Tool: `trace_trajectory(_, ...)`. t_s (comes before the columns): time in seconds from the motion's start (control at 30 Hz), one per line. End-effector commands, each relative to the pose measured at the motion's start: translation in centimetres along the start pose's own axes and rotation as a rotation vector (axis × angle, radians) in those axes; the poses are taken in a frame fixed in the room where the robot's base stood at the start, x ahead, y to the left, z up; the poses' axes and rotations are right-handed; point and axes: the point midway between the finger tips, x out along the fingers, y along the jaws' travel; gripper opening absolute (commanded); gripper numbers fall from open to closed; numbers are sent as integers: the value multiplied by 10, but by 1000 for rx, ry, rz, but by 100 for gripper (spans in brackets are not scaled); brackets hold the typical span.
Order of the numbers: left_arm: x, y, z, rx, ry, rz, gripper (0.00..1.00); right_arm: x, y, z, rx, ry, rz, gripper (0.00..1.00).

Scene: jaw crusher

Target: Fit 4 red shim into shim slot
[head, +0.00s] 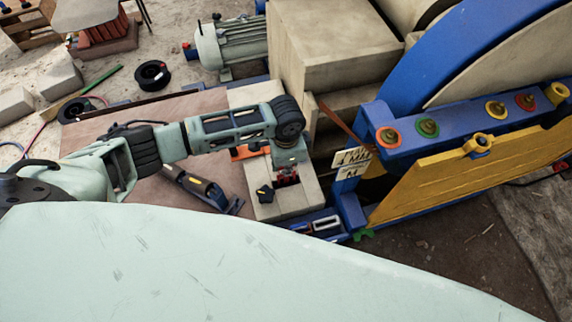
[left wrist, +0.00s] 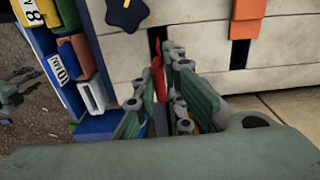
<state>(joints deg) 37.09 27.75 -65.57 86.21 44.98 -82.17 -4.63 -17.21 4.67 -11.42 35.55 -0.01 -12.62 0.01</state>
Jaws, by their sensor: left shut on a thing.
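My left gripper (head: 288,178) is over the pale block at the end of the bench and is shut on a red shim (left wrist: 158,82). In the left wrist view the shim sticks out past the fingertips (left wrist: 163,95), by a narrow dark slot (left wrist: 154,38) in the pale block. I cannot tell how far it is in the slot. A grey-green shape (left wrist: 15,90) at the left edge of that view looks like my right gripper; its jaws are unclear.
A black star knob (head: 265,193) and an orange piece (head: 249,151) flank the slot. A blue rack (head: 327,222) holds coloured shims, seen beside the block. A power tool (head: 200,187) lies on the bench. The yellow-and-blue crusher frame (head: 468,170) stands right, with a "4 MM" card (head: 352,158).

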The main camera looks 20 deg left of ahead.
Motion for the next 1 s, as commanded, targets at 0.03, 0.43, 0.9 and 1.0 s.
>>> trace_trajectory(0.03,2,0,0,0,1,0,0,2,0,0,0,0,0,40)
trace_trajectory(0.43,14,0,0,0,0,0,0,8,-1,0,0,0,-1,40)
trace_trajectory(0.9,28,0,0,0,0,0,0,15,-3,1,0,1,-3,40)
trace_trajectory(1.0,32,0,0,0,1,0,0,17,-3,1,0,1,-3,40)
